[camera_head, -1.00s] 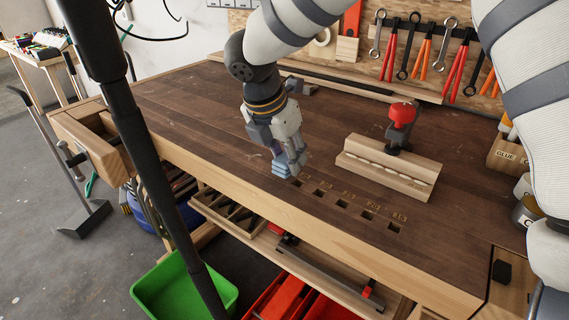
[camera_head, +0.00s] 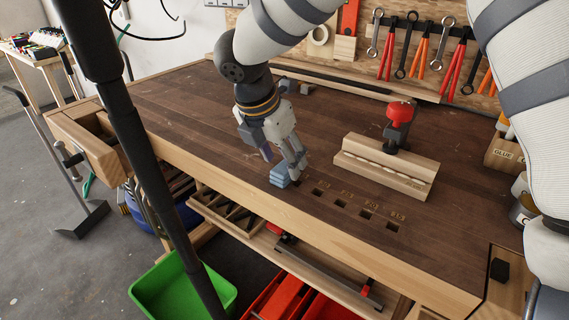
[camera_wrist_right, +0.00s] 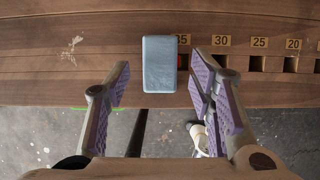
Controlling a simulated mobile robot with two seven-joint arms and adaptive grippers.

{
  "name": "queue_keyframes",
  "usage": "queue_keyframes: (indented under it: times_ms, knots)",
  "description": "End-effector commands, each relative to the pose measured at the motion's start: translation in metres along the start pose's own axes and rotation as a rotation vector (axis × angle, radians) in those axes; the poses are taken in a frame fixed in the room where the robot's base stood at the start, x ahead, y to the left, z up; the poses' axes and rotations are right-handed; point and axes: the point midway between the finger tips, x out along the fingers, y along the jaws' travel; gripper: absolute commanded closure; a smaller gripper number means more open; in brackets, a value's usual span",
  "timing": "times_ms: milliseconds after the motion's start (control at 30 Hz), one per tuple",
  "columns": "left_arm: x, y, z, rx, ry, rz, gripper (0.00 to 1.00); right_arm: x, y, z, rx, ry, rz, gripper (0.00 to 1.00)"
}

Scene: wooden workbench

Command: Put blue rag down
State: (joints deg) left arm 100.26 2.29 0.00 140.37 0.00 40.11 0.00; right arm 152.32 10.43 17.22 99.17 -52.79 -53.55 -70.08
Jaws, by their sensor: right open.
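The blue rag (camera_head: 280,178) is a folded, layered grey-blue block. It lies on the wooden workbench (camera_head: 190,110) close to its front edge, at the left end of a row of square holes. In the right wrist view the rag (camera_wrist_right: 160,62) lies beside the 35 label, with visible gaps between it and both fingers. My right gripper (camera_head: 284,158) is open just above and around the rag, its purple-padded fingers spread. It holds nothing. My left gripper is not in view.
Numbered square holes (camera_head: 343,204) run along the front edge. A wooden block fixture (camera_head: 385,170) with a red-knobbed clamp (camera_head: 399,113) stands to the right. Tools hang on the back board. A green bin (camera_head: 180,292) sits below the bench. The bench's left part is clear.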

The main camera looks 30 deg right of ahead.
Motion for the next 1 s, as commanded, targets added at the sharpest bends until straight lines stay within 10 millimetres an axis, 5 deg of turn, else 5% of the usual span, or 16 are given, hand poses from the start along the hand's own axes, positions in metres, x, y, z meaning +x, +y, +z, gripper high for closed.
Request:
queue_keyframes:
  times_ms: [33, 233, 567, 667, 767, 900, 1000]
  knots:
    - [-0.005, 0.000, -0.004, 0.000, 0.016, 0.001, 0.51, -0.021, 0.001, 0.003, 0.003, -0.007, 0.014, 0.51]
    - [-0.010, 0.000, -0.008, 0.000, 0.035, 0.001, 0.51, -0.073, 0.000, 0.002, 0.002, -0.005, 0.011, 0.51]
    - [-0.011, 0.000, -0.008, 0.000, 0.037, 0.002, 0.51, -0.094, -0.001, -0.001, 0.002, 0.002, 0.001, 0.51]
    - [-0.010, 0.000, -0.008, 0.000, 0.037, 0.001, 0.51, -0.059, -0.003, -0.027, 0.054, 0.074, -0.019, 0.51]
    - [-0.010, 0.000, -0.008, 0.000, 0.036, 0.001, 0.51, 0.020, -0.025, -0.100, 0.251, 0.258, -0.093, 0.51]
    - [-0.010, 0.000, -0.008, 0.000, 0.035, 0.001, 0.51, 0.124, -0.112, -0.217, 0.818, 0.469, -0.322, 0.51]
    - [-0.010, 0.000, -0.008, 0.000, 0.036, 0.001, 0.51, 0.170, -0.198, -0.265, 1.324, 0.430, -0.489, 0.51]
